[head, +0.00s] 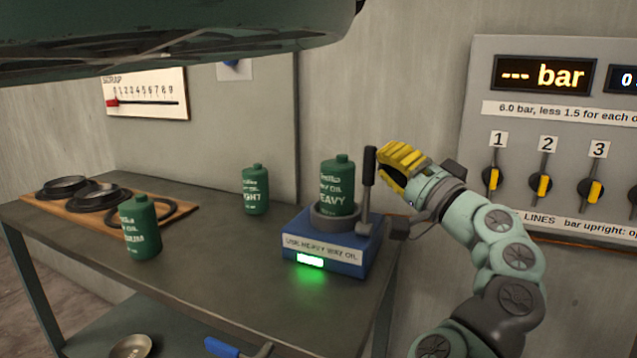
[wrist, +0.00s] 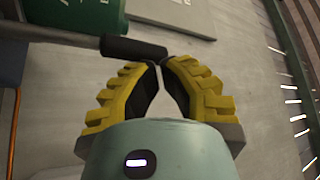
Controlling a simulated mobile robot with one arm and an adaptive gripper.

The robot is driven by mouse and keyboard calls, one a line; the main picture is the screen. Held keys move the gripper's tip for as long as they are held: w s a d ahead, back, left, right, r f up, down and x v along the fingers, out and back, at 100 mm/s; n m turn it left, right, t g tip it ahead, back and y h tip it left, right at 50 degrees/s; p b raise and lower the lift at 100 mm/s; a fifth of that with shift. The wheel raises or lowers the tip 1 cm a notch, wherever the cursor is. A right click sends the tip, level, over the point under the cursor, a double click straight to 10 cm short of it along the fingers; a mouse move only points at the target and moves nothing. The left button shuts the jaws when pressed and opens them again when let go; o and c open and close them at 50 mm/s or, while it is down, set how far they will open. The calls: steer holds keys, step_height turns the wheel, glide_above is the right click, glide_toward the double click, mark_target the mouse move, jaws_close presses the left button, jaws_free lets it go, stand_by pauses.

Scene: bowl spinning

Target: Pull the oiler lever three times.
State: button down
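The oiler (head: 325,243) is a blue box near the right end of the bench, labelled for heavy way oil, with a green light lit on its front. A green bottle marked HEAVY (head: 338,188) stands upright in its grey collar. The oiler lever (head: 369,168) stands upright at the oiler's right side; its black grip (wrist: 135,48) also shows in the wrist view. My gripper (head: 387,163) is just right of the lever's upper part. In the wrist view its yellow fingertips (wrist: 160,64) are together, with the lever grip just beyond them, not between them. I cannot tell whether they touch it.
Two other green bottles, one at the back (head: 255,190) and one in front (head: 142,228), stand on the bench (head: 220,265). A wooden board (head: 45,205) with dark rings lies at left.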

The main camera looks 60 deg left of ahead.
steer(key=v, duration=0.9)
steer(key=shift+s+d+b, duration=0.25)
steer(key=shift+d+b, duration=0.15)
stand_by(0.5)
